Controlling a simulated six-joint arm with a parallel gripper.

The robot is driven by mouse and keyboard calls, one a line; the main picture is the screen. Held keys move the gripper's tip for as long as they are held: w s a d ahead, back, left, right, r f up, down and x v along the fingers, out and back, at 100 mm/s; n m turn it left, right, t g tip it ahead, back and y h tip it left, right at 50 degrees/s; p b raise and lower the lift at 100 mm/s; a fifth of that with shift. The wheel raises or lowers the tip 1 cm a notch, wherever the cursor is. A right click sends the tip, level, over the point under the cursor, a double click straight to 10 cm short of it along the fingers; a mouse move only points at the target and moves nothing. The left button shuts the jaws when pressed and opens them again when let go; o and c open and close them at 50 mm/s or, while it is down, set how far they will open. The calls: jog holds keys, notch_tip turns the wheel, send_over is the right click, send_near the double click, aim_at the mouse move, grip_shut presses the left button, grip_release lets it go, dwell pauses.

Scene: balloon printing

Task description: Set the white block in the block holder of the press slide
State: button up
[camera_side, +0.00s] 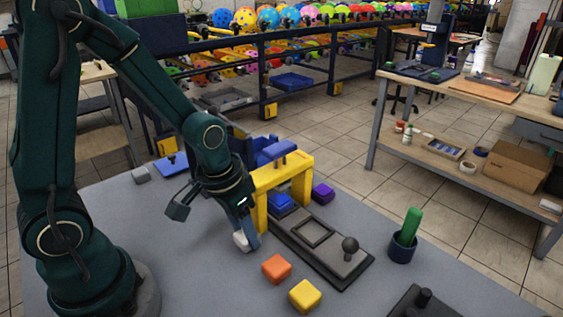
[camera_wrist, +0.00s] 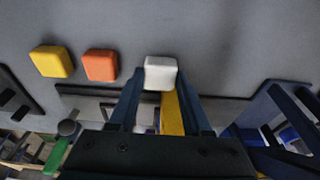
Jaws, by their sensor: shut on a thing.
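The white block (camera_side: 241,241) is between the fingertips of my gripper (camera_side: 248,238), low over the grey table beside the press. In the wrist view the white block (camera_wrist: 160,73) sits at the ends of my two fingers (camera_wrist: 162,95). My gripper is shut on it. I cannot tell if the block touches the table. The press slide (camera_side: 320,248) is a dark grey plate with a square frame, the block holder (camera_side: 312,232), and a round black knob (camera_side: 350,246). The slide lies to the right of my gripper and runs under the yellow press frame (camera_side: 262,208). The holder looks empty.
An orange block (camera_side: 276,268) and a yellow block (camera_side: 305,295) lie in front of the slide. A dark cup with a green stick (camera_side: 403,245) stands at right. A grey block (camera_side: 141,174) lies far left.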

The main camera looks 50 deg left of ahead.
jog(key=shift+r, duration=0.15)
jog(key=shift+r, duration=3.05)
jog(key=shift+r, duration=0.3)
notch_tip(320, 180, up, 12)
jog(key=w+d, duration=0.7)
jog(key=w, duration=0.4)
jog(key=shift+s+a+f, duration=0.1)
jog(key=shift+f, duration=3.95)
jog(key=shift+s+a+f, duration=0.1)
jog(key=shift+f, duration=3.95)
jog(key=shift+f, duration=1)
jog(key=o, duration=1.2)
